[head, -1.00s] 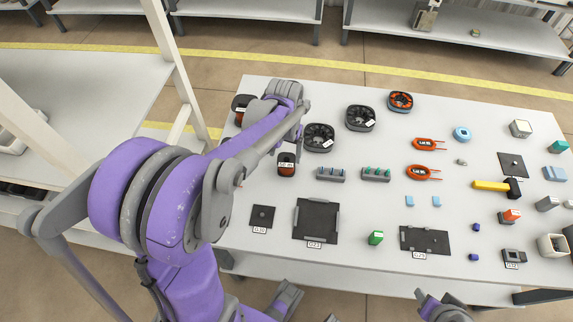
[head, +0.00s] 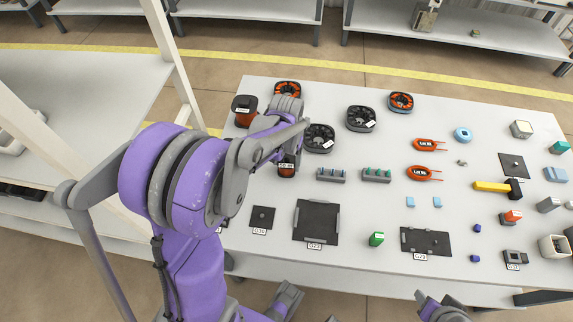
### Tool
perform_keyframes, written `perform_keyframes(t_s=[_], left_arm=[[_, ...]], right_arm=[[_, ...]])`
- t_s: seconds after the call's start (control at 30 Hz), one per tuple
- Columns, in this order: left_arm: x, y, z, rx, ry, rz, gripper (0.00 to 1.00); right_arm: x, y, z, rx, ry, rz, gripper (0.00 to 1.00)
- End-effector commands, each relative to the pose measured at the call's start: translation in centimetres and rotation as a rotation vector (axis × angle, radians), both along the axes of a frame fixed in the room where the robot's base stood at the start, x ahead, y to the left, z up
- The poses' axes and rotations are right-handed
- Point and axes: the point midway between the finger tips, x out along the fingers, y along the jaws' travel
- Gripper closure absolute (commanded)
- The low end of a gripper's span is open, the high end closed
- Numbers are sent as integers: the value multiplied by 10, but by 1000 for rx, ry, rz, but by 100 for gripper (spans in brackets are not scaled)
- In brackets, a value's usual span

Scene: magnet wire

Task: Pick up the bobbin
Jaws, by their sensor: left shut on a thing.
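A small dark bobbin with a copper-orange winding and a white label (head: 287,172) is at the left part of the table (head: 375,200). My left gripper (head: 289,158) is over it from the far side and is shut on it. The fingers are small here and partly hidden by my wrist. I cannot tell whether the bobbin is clear of the table. A larger dark and orange-brown bobbin (head: 244,112) stands near the back left corner.
Round stators (head: 320,138) and a finned orange ring (head: 288,88) lie behind and right of my left gripper. Pin blocks (head: 331,175) stand just to the right. A black plate (head: 316,221) lies in front. A white-framed shelf (head: 165,60) is close on the left.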

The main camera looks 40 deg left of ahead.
Motion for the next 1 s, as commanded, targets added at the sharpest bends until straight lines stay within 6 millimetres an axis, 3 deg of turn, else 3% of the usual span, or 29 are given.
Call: perform_keyframes(t_s=[0.03,0.1,0.37,0.47,0.8,1.0], left_arm=[[0,0,0,0,0,0,91],[0,0,0,0,0,0,100],[0,0,3,0,0,0,100],[0,0,15,0,0,0,100],[0,0,81,0,0,1,100],[2,-3,99,0,0,-15,100]], right_arm=[[0,0,0,0,0,0,50],[0,0,0,0,0,0,50],[0,0,1,0,0,0,50],[0,0,2,0,-1,0,50],[2,0,10,0,-4,0,50],[2,0,13,0,-5,0,50]])
